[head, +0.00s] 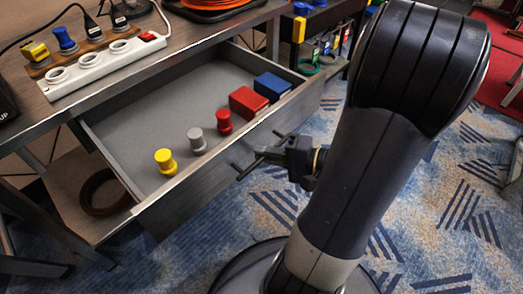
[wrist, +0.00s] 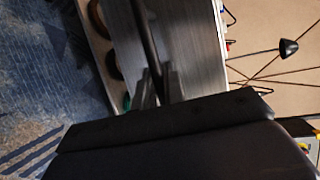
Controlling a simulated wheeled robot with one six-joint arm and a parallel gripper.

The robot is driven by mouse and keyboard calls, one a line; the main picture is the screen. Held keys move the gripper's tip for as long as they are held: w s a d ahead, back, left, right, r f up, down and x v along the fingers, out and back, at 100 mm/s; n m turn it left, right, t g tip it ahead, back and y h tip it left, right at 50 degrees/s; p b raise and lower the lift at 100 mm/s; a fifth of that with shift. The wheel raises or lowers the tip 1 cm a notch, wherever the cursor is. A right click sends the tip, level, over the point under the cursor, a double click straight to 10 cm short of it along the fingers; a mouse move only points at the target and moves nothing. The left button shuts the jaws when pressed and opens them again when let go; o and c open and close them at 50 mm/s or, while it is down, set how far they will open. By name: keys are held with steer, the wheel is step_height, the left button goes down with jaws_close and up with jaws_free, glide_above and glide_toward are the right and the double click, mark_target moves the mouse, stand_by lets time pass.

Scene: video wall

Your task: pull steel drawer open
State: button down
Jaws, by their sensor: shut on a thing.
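The steel drawer (head: 150,118) stands pulled out from under the desk, its inside in plain view in the head view. It holds a yellow peg (head: 165,161), a grey peg (head: 196,140), a red peg (head: 224,122), a red block (head: 248,102) and a blue block (head: 272,86). A dark bar handle (head: 248,168) is on its front panel. My gripper (head: 281,150) is shut on the handle near the right part of the front. In the wrist view the handle (wrist: 146,40) runs between my fingertips (wrist: 157,88), which are partly hidden by my dark wrist.
The desk top carries a white power strip (head: 90,80), plugs and an orange coil (head: 215,4). A brown ring (head: 104,192) lies on the shelf below. A rack of coloured items (head: 325,40) stands behind to the right. Patterned carpet (head: 215,235) is clear before the drawer.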

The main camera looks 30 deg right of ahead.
steer(key=shift+s, duration=0.2)
steer(key=c, duration=1.5)
jaws_free()
steer(key=shift+d, duration=0.1)
steer(key=p+v, duration=0.2)
steer(key=v, duration=0.8)
steer(key=shift+s+d, duration=0.3)
steer(key=shift+b+x, duration=1)
steer(key=shift+x, duration=4.5)
